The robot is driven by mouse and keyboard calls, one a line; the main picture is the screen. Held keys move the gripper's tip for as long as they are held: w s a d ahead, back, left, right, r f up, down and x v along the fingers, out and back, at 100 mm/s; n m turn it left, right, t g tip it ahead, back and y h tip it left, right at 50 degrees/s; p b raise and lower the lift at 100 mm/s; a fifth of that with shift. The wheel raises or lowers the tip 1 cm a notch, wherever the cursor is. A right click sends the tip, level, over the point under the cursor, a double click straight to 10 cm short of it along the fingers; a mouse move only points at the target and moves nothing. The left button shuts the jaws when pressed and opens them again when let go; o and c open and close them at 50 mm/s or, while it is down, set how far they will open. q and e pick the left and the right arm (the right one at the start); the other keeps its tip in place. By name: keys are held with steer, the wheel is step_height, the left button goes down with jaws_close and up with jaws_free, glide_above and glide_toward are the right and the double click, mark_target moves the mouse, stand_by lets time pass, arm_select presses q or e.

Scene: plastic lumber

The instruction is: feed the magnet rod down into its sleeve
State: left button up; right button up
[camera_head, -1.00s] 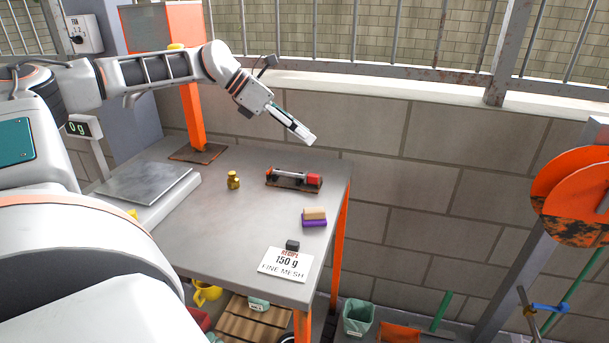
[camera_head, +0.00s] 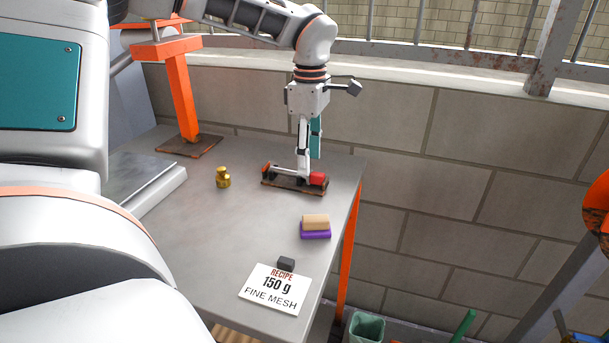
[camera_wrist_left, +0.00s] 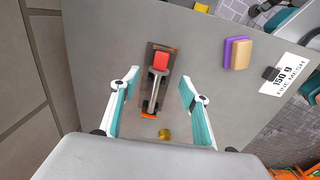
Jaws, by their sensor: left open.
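The magnet rod (camera_wrist_left: 154,92) is a thin grey rod with a red block (camera_wrist_left: 161,61) at one end and an orange-red piece at the other. It lies flat along a dark, rusty base (camera_wrist_left: 148,72) on the table. In the head view, the rod (camera_head: 284,171) is partly covered by my gripper. My left gripper (camera_head: 303,173) points down over the rod's middle. In the left wrist view, its fingers (camera_wrist_left: 159,78) are spread wide, one on each side of the rod, with nothing between them gripped. I cannot tell which part is the sleeve. My right gripper is in neither view.
A brass weight (camera_head: 223,177) stands left of the base. A tan and purple block pair (camera_head: 315,227) and a recipe card (camera_head: 273,289) lie towards the front. A flat metal scale plate (camera_head: 144,183) is at the left. An orange post (camera_head: 181,100) and a block wall stand behind.

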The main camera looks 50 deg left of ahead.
mark_target(296, 174)
arm_select(q)
step_height(296, 174, down, 5)
steer(key=shift+w+r, duration=0.15)
steer(key=shift+r, duration=0.1)
jaws_close()
